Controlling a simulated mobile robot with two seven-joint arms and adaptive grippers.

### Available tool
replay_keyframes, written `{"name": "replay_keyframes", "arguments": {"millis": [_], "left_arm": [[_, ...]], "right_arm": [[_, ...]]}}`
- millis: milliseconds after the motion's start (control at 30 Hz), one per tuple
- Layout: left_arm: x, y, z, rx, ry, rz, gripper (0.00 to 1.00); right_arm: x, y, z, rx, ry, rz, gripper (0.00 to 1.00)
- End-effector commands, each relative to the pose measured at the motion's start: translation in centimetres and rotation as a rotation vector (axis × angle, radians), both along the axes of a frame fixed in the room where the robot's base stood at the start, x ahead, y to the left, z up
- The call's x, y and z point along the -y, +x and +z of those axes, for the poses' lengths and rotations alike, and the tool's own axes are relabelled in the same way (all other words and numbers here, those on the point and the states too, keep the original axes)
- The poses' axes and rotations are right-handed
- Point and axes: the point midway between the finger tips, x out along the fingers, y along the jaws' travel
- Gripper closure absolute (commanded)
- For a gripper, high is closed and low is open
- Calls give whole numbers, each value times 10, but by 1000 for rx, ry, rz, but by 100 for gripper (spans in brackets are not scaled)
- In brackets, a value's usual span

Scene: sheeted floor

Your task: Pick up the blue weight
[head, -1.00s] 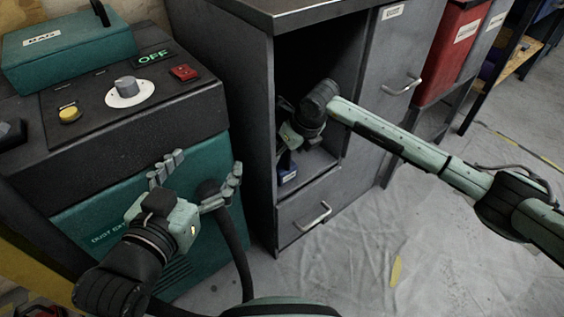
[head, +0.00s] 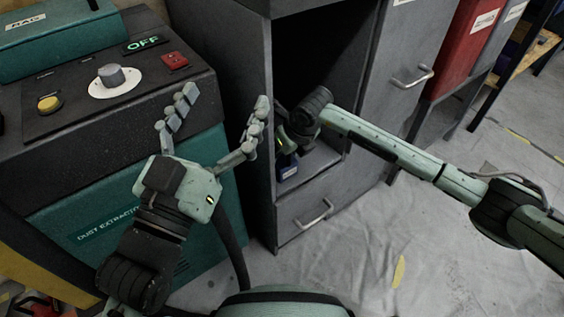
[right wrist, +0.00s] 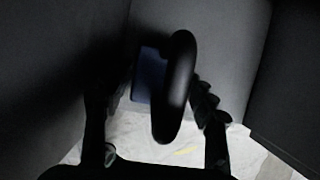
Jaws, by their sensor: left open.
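The blue weight (head: 288,172) sits low in the open compartment of the grey cabinet, partly hidden by my right gripper. In the right wrist view, a blurred blue block (right wrist: 150,75) shows beside a dark, rounded, handle-like shape (right wrist: 178,88). My right gripper (head: 284,140) is inside the compartment, just above the weight. In the right wrist view its fingers (right wrist: 150,98) stand apart, with the dark shape between them; I cannot tell whether they touch it. My left gripper (head: 226,100) is open and empty, in front of the dust extractor and left of the compartment.
The grey cabinet (head: 258,160) has side walls close around my right gripper and a drawer (head: 305,212) below. The teal and black dust extractor (head: 110,125) stands at left, its sign reading OFF. The sheeted floor (head: 350,255) in front is clear.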

Motion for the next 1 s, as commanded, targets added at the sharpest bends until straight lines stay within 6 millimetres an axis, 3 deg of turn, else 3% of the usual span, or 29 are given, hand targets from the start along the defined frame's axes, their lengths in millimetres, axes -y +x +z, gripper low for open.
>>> {"name": "replay_keyframes", "arguments": {"millis": [67,400,767,1000], "left_arm": [[0,0,0,0,0,0,16],[0,0,0,0,1,1,16],[0,0,1,-2,1,1,16],[-2,4,-9,-47,24,6,16]], "right_arm": [[0,0,0,0,0,0,57],[0,0,0,0,0,-1,99],[-1,2,6,7,5,0,100],[-1,3,25,9,5,0,100]]}}
